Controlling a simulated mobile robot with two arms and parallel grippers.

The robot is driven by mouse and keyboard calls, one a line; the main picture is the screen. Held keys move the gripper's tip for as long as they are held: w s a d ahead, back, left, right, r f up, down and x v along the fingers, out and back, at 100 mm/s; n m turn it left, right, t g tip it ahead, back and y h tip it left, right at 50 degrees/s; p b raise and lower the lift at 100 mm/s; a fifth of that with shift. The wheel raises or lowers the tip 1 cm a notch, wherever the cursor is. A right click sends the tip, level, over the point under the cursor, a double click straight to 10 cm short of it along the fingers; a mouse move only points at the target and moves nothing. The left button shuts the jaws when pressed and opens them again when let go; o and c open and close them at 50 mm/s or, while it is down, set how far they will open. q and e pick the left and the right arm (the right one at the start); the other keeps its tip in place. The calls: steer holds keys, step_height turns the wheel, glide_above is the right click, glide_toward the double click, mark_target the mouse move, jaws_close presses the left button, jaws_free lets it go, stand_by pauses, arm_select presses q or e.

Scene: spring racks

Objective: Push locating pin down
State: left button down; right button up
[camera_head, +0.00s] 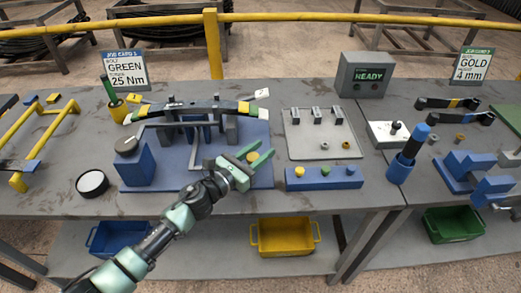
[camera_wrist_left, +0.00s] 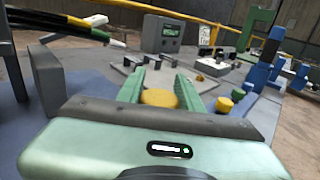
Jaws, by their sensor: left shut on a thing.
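My left gripper (camera_head: 261,160) is over the front right part of the blue fixture plate (camera_head: 192,178). Its green fingers are shut around a yellow round piece (camera_head: 252,157), which also shows between them in the left wrist view (camera_wrist_left: 158,98). This piece may be the locating pin's head; its lower part is hidden, so I cannot tell how far down it sits. A dark leaf spring (camera_head: 190,107) with green and yellow marks lies across the fixture behind the gripper. My right gripper is not in view.
A blue block with coloured knobs (camera_head: 324,179) stands right of the gripper. Behind it is a grey plate (camera_head: 322,146) with clips and nuts. A grey box reading READY (camera_head: 363,76) stands at the back. A black-rimmed round dish (camera_head: 92,184) is at left.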

arm_select(q)
steer(key=c, duration=0.9)
jaws_free()
steer(key=shift+r, duration=0.4)
steer(key=shift+s+a+f, duration=0.1)
steer(key=shift+s+a, duration=0.05)
steer(key=shift+a, duration=0.05)
steer(key=b+v, duration=0.1)
steer(key=v, duration=0.6)
steer(key=shift+s+a, duration=0.2)
